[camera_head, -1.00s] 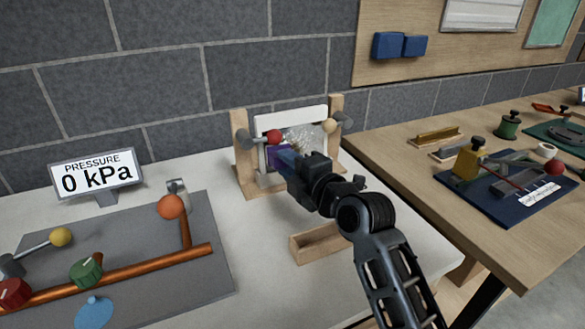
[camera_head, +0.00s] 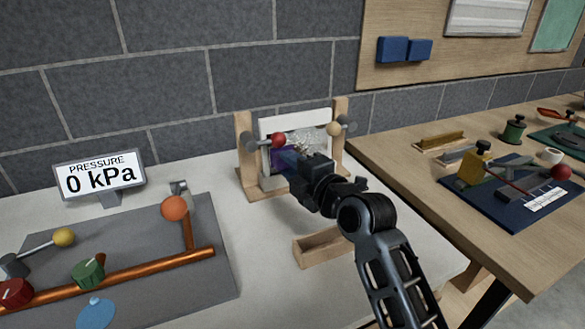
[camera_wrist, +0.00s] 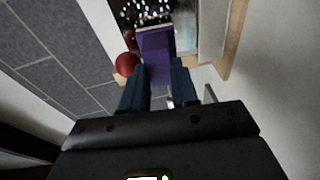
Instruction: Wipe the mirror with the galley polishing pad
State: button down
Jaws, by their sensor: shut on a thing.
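The mirror (camera_head: 306,142) is a speckled silver panel in an upright wooden frame (camera_head: 244,160) on the white bench; it also shows at the top of the wrist view (camera_wrist: 150,10). The polishing pad (camera_wrist: 157,45) is a purple block held between the fingers of my gripper (camera_wrist: 160,88). In the head view the pad (camera_head: 280,163) shows as a small purple patch at the mirror's lower left, partly hidden by my gripper (camera_head: 291,162). The pad's far end overlaps the mirror's face; I cannot tell whether it touches.
An open wooden tray (camera_head: 322,250) lies in front. A pressure sign (camera_head: 100,177) and copper pipe panel (camera_head: 215,225) stand left. White bench top is clear between panel and frame.

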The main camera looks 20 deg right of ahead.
jog(key=shift+w+f+b, duration=0.1)
jog(key=shift+w+b, duration=0.3)
jog(key=shift+w, duration=0.3)
jog(key=shift+s+d+b, duration=0.1)
jog(key=shift+d+b, duration=1.45)
jog(key=shift+d, duration=0.3)
jog(key=d+b, duration=0.6)
jog(key=d, duration=0.1)
jog(key=shift+b, duration=0.3)
jog(key=shift+a, duration=0.15)
